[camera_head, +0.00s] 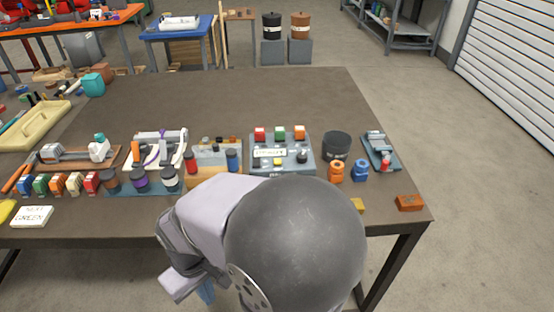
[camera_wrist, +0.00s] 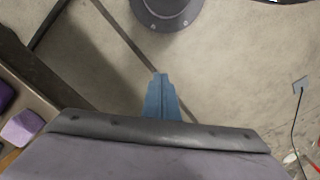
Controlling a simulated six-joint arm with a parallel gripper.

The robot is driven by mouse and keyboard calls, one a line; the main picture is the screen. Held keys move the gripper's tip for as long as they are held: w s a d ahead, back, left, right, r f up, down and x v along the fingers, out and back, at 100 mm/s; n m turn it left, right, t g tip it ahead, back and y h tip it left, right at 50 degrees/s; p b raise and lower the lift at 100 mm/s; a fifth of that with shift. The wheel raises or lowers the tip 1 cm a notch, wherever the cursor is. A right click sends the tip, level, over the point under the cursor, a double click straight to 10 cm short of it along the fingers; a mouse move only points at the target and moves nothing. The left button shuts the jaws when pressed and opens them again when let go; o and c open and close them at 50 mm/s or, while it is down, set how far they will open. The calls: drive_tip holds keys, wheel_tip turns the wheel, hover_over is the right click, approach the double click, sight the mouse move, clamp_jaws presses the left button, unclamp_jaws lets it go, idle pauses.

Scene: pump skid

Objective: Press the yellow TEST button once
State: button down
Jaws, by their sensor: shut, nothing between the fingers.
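A grey control panel (camera_head: 258,167) stands near the front edge of the brown table, right of the middle in the head view. Red, green and orange blocks line its back row. A small yellow button (camera_head: 278,162) shows on its front part, beside a black knob (camera_head: 303,157); its lettering is too small to read. My gripper (camera_head: 207,293) is low in the head view, in front of the table and left of the panel, mostly hidden by my arm. In the wrist view its blue fingers (camera_wrist: 160,85) are together and empty, over the floor, apart from the panel.
A dark bucket (camera_head: 336,146), orange and blue parts and a brown block (camera_head: 409,203) stand right of the panel. Bottles, coloured blocks and a sign (camera_head: 32,216) crowd the left. The table (camera_head: 225,100) is clear behind the panel.

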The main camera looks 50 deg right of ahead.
drive_tip(key=s+d+r+m+g+y+p, duration=0.1)
drive_tip(key=s+d+r+m+y+p, duration=0.15)
drive_tip(key=d+r+m+p, duration=0.45)
drive_tip(key=s+d+r+m+y+p, duration=0.1)
drive_tip(key=s+d+r+m+p, duration=0.35)
drive_tip(key=d+p, duration=0.5)
drive_tip(key=w+d+r+m+t+h+p, duration=0.2)
drive_tip(key=w+d+r+m+t, duration=0.2)
drive_tip(key=w+d+m, duration=0.4)
drive_tip(key=w+d+r+m+t+h+p, duration=0.2)
drive_tip(key=w+d+m+t, duration=0.4)
drive_tip(key=d, duration=0.7)
drive_tip(key=w+r+m+p, duration=0.1)
drive_tip(key=w+r+m, duration=0.1)
drive_tip(key=w, duration=0.2)
drive_tip(key=shift+w+d, duration=0.3)
drive_tip(key=shift+d, duration=0.1)
drive_tip(key=shift+f, duration=0.1)
